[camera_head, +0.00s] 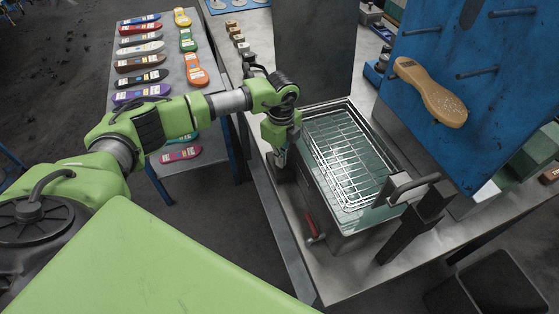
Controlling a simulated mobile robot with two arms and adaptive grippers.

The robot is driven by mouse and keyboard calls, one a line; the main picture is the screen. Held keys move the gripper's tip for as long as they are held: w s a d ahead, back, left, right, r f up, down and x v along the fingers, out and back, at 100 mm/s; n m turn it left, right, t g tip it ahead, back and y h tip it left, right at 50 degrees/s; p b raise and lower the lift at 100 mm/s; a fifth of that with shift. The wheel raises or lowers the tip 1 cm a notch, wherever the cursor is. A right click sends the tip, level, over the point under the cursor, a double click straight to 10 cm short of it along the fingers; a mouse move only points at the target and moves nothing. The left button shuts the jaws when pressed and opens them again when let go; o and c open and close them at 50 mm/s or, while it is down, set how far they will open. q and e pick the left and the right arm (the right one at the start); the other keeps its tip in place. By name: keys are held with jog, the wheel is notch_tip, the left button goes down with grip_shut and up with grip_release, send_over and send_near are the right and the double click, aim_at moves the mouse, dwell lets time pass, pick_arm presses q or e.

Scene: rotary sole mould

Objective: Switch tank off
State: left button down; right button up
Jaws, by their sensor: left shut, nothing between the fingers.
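The tank (355,239) is a grey metal basin with liquid and a wire rack (347,158) in it, standing on a metal bench in the middle of the view. A red lever (311,224) is on the tank's front left side, near its lower corner. I cannot tell which part is the switch. My left gripper (280,158) points down at the tank's left edge, above and behind the red lever. It is shut and empty; its fingertips are small and dark here. Whether it touches the tank is not clear. My right gripper is not in view.
A table with several coloured soles (141,49) stands at the back left. A blue panel (470,80) with pegs and a tan sole (431,91) rises at the right. A grey handle (411,187) stands over the tank's right corner. A dark bin (490,287) is at the lower right.

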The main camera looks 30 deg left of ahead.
pick_arm(q)
jog(key=shift+r+p, duration=2.5)
jog(key=shift+r, duration=1)
jog(key=shift+f, duration=0.1)
